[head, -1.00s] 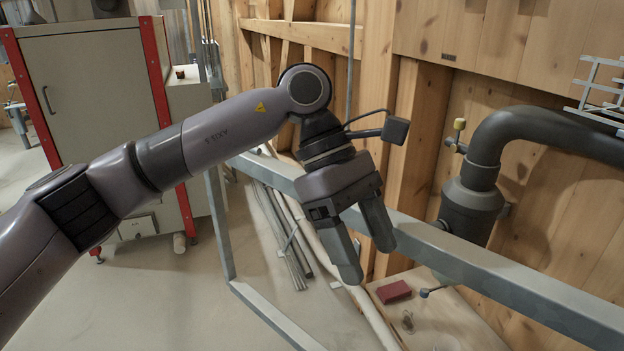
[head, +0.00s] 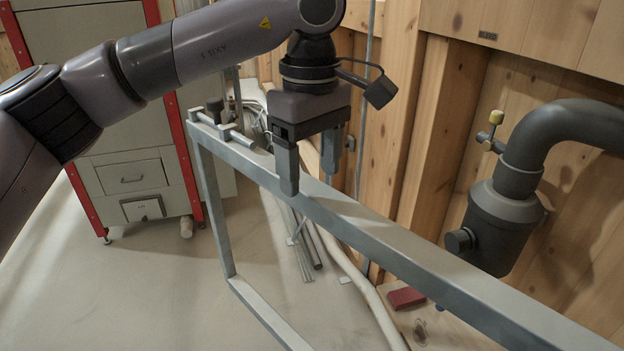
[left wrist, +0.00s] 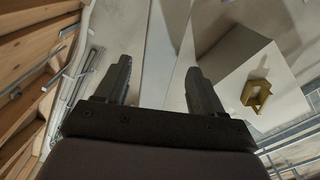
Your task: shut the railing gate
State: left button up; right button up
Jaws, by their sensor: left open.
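The railing gate (head: 400,246) is a grey metal frame. Its top rail runs from the left middle of the head view down to the lower right, with an upright post at its far left end. My left gripper (head: 309,181) is open and points down at the top rail. One finger is on the near side and the other appears to be on the far side, with no grip visible. In the left wrist view the two open fingers (left wrist: 156,82) have a pale strip between them, probably the rail. A bolt-like fitting (head: 228,130) sits on the rail's far left end. My right gripper is not in view.
A grey cabinet with red edges (head: 185,160) stands at the back left. A dark pipe (head: 508,205) comes off the wooden wall (head: 440,150) at right. Pipes and rods (head: 335,250) and a red block (head: 406,298) lie low behind the rail. The floor at left is clear.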

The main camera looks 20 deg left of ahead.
pick_arm(q)
jog(key=shift+f, duration=1.45)
grip_shut()
